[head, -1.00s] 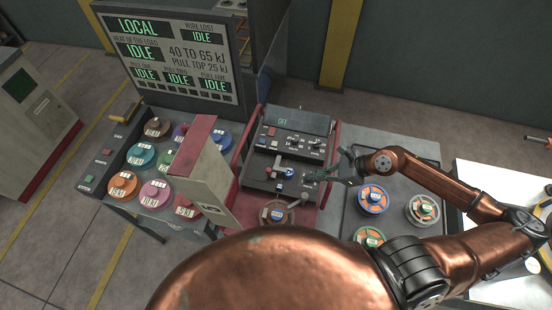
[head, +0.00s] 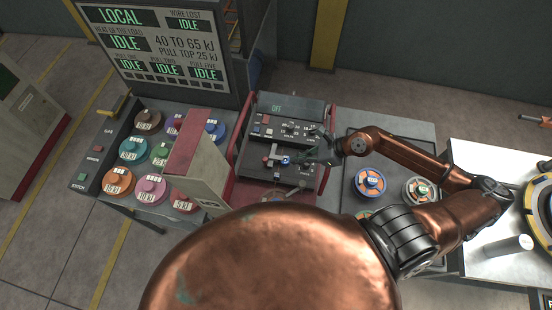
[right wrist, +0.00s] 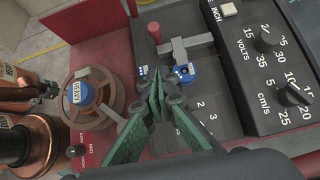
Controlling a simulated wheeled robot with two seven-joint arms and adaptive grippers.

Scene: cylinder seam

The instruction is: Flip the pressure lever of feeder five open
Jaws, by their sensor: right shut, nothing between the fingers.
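The feeder is a dark control unit (head: 262,147) in a red frame. A grey bracket arm (head: 274,155) with a red-tipped handle stands on its deck, beside a blue-topped part (head: 286,160). In the right wrist view the red handle (right wrist: 154,33) is upright at the left end of the grey bracket (right wrist: 188,45), and the blue part (right wrist: 187,72) sits just below it. I cannot tell which of these is the pressure lever, nor read a feeder number. My right gripper (head: 303,158) is shut and empty, its green fingertips (right wrist: 156,75) close by the blue part; contact is unclear. My left gripper is out of view.
A spool with a blue label (right wrist: 82,92) sits left of the fingers in the wrist view. Dial knobs (right wrist: 267,40) are at the right. Reels (head: 370,182) lie right.

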